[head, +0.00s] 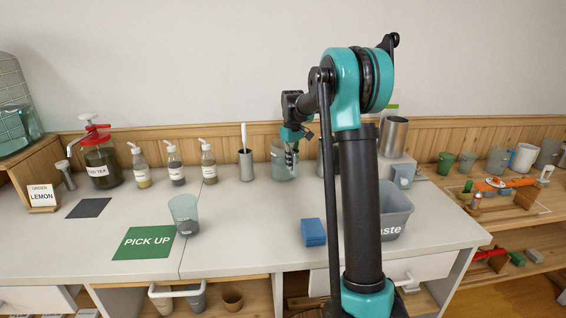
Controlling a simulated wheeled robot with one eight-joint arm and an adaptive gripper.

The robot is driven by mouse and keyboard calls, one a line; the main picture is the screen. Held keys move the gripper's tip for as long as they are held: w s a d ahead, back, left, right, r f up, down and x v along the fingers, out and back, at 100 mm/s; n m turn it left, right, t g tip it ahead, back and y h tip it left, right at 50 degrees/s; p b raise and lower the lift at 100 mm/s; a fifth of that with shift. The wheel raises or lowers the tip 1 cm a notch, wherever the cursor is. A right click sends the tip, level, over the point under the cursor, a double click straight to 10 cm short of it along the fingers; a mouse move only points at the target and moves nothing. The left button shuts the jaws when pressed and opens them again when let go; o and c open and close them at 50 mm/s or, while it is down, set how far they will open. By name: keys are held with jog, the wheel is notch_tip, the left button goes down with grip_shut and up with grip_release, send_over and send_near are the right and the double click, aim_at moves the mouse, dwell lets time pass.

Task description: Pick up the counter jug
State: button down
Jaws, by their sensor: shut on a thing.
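A translucent grey-blue jug (278,170) stands upright toward the back of the white counter, between a grey cylinder with a white handle and my arm's column. My gripper (290,160) comes down over its right side and is shut on it, with the jug's wall between the fingers. The fingers and my arm hide part of the rim and right side. I cannot tell whether the jug's base touches the counter.
A grey cylinder (246,166) with a white handle stands left of the jug. Pump bottles (208,165) and a red-lidded tea jar (101,165) stand further left. A clear cup (184,214) is by the green pick-up mat (140,243).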

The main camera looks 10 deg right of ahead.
jog(key=shift+r, duration=0.15)
notch_tip(320, 180, up, 20)
dwell(0.8)
jog(key=shift+f, duration=0.2)
dwell(1.0)
